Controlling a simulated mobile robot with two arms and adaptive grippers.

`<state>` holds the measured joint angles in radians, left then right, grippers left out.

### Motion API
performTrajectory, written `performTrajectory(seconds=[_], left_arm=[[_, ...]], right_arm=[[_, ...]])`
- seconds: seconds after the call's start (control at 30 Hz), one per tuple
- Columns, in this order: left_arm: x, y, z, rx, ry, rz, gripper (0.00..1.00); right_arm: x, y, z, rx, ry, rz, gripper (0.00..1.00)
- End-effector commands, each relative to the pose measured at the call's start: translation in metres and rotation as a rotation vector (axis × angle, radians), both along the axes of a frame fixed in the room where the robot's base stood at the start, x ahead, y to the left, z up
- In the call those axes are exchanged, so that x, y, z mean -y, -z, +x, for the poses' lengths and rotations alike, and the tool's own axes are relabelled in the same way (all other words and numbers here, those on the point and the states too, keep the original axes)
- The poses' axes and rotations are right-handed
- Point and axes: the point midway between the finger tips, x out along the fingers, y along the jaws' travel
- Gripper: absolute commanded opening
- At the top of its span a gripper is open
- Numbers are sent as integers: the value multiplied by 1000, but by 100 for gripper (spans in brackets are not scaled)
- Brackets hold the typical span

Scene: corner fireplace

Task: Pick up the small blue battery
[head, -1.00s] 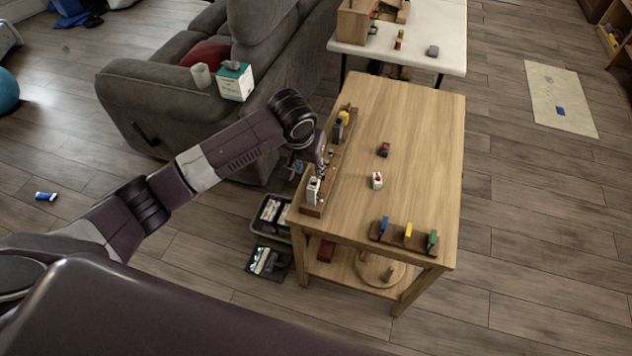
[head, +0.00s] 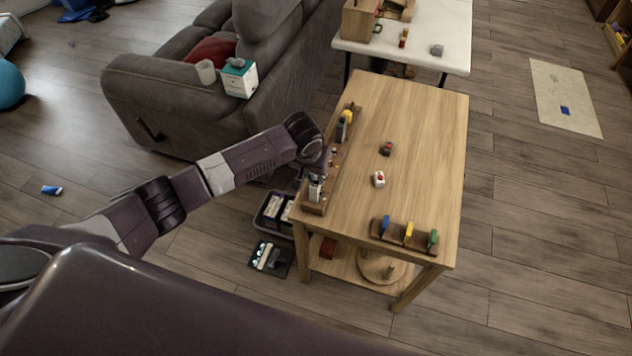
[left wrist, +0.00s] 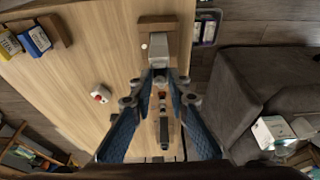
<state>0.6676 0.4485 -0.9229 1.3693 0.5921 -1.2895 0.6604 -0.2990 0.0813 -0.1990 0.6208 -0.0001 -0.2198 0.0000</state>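A small blue upright piece (head: 386,224), which looks like the battery, stands in a short wooden holder (head: 421,248) at the near right of the wooden table (head: 420,130). Yellow (head: 409,232) and green (head: 433,239) pieces stand beside it. The blue piece also shows at the upper left of the left wrist view (left wrist: 39,38). My left gripper (left wrist: 163,80) is open, above the long wooden strip at the table's left edge, apart from the blue piece. A grey block (left wrist: 158,50) lies just beyond its fingertips. My right gripper is out of view.
A red-and-white piece (head: 379,179) and a dark-and-red piece (head: 386,148) lie mid-table. The long strip (head: 316,207) carries several upright pieces. A grey sofa (head: 170,110) stands to the left. Another blue-and-white item (head: 52,190) lies on the floor. The table's right side is clear.

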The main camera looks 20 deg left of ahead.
Motion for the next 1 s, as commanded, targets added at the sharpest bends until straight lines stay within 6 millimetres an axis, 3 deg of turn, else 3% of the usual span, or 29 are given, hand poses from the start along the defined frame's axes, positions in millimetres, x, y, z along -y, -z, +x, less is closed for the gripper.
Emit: performTrajectory(seconds=[0.1, 0.63, 0.77, 1.0], left_arm=[[0, 0, 0, 0, 0, 0, 0], [0, -7, 1, 2, -1, -1, 0], [0, -21, 1, 3, -1, -1, 0], [0, -69, 2, 6, 1, -2, 0]], right_arm=[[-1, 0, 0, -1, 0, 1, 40], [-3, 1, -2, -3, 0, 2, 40], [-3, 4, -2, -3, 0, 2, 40], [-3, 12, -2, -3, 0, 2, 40]])
